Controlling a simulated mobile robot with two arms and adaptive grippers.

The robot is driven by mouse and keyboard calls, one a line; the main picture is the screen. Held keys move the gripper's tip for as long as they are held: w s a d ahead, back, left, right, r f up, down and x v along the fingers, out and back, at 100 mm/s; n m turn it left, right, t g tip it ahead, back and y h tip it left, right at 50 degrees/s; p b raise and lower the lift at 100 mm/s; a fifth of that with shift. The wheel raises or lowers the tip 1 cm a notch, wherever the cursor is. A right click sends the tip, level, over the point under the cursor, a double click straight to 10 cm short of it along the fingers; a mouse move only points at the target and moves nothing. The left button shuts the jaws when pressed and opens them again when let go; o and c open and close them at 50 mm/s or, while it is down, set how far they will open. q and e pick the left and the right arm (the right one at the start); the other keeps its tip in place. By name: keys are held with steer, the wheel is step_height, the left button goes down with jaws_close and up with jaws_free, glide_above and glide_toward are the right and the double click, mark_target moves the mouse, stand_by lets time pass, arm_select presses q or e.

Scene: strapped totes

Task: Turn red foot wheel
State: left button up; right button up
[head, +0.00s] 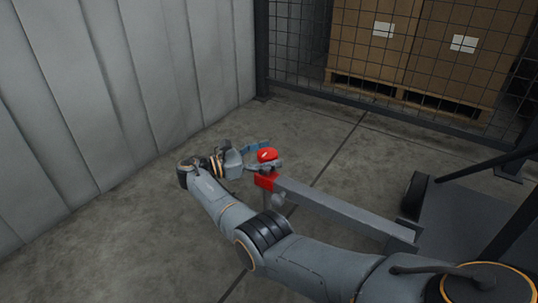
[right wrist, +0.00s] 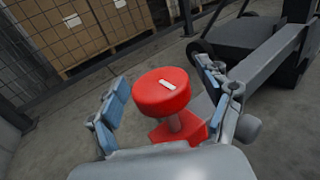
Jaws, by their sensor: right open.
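The red foot wheel (head: 267,155) is a round red knob with a small white mark on top, on a short grey stem above a red bracket (head: 265,181) at the end of a grey beam (head: 335,207). My right gripper (head: 262,155) is at the wheel. In the right wrist view the wheel (right wrist: 162,91) stands between the open blue-padded fingers (right wrist: 165,98), one on each side. A gap shows on the left side; on the right the finger is close, and I cannot tell if it touches. My left gripper is not in view.
The beam runs to a dark wheeled frame (head: 465,215) at the right. A padded grey wall (head: 110,100) stands at the left. A mesh fence (head: 400,55) with boxes on pallets behind it closes the back. Concrete floor is clear between them.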

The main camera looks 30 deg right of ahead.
step_height(320, 180, up, 10)
steer(key=shift+f, duration=0.1)
stand_by(0.4)
